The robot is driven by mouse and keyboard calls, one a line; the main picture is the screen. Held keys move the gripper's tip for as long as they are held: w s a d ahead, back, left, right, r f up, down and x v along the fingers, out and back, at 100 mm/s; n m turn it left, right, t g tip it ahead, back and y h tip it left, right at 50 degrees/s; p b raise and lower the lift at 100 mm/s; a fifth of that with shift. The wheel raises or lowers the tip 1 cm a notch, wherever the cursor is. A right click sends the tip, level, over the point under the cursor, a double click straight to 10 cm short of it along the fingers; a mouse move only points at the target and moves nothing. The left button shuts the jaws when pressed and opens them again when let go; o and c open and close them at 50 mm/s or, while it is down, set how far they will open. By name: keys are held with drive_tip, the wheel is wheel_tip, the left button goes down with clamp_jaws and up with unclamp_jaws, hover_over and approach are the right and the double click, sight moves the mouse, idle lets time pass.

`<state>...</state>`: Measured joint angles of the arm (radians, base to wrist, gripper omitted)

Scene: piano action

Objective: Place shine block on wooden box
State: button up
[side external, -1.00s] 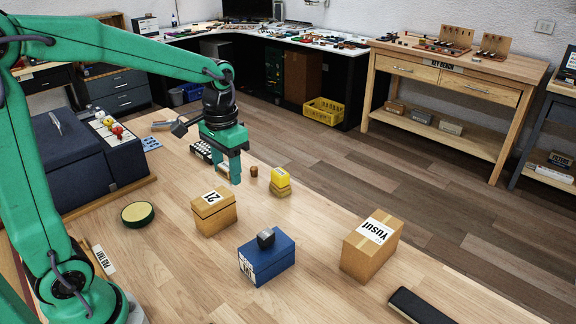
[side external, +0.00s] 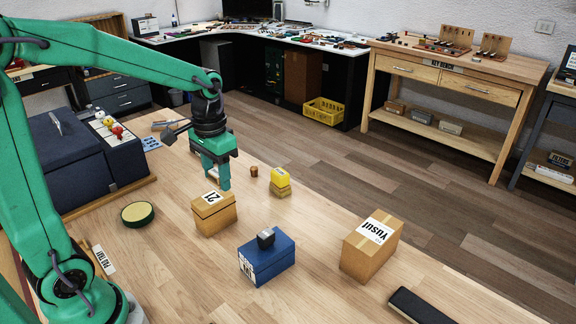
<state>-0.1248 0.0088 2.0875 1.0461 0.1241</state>
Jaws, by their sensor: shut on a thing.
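My gripper (side external: 216,176) hangs fingers down just above and behind the wooden box (side external: 222,218), a small tan box with a white label reading 21. I cannot tell for certain which thing is the shine block. A yellow block (side external: 280,176) rests on a tan piece further back.
A round green tin (side external: 138,213) is at left. A small brown cylinder (side external: 254,171) stands behind. Bare tabletop lies between them.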

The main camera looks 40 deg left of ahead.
hover_over(212, 197)
wheel_tip(212, 197, down, 4)
drive_tip(key=shift+d+f, duration=0.1)
drive_tip(key=shift+f, duration=2)
drive_tip(key=shift+f, duration=0.15)
drive_tip(key=o, duration=1)
wheel_tip(212, 197, up, 12)
drive_tip(key=shift+r, duration=0.2)
drive_tip(key=shift+d, duration=0.1)
